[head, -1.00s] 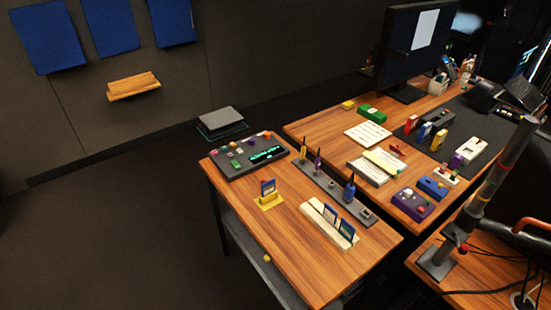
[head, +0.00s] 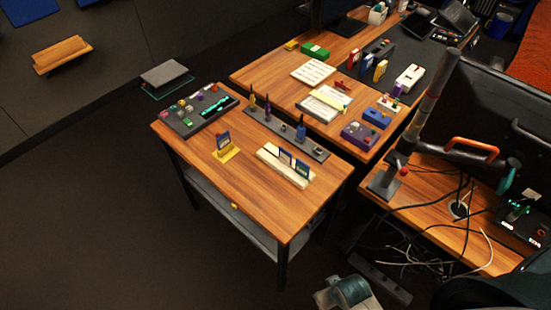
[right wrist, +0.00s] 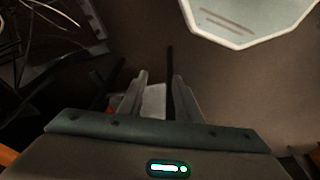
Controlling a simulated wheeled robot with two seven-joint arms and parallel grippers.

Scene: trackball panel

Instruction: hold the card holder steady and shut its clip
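I cannot tell which of the two is the card holder, and no clip can be made out. My right gripper (right wrist: 160,78) shows in the right wrist view with its fingers apart. Nothing is seen held, and no card holder is in that view. My left gripper is not in view.
The small table (head: 200,177) also bears a dark button panel (head: 190,122) and a grey strip (head: 268,123) with several upright tools. A desk behind carries a purple box (head: 359,135). A post and cables (head: 440,230) stand at right. Open floor lies in front.

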